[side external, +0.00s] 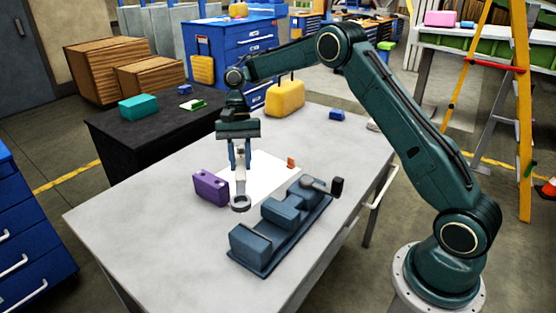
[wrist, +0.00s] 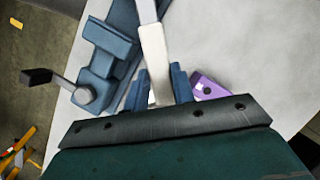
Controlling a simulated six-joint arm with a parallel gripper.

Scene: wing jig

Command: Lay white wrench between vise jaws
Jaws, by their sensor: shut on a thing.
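The white wrench (side external: 240,187) is between the two fingers of my gripper (side external: 240,164), which are shut on its handle. Its grey ring end (side external: 241,203) points toward the side camera. The wrench also shows in the wrist view (wrist: 155,60), running up and out of the frame from between the fingers (wrist: 162,88). The blue-grey vise (side external: 268,238) lies on the table to the right of the wrench in the side view, with a gap between its jaw blocks. In the wrist view the vise (wrist: 112,45) is left of the wrench, and its jaws are only partly visible.
A purple block with holes (side external: 210,188) stands just left of the wrench. A white sheet (side external: 265,172) and a small orange block (side external: 291,162) are behind. The vise handle (side external: 337,186) sticks out at its far end. The table's (side external: 130,215) left part is clear.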

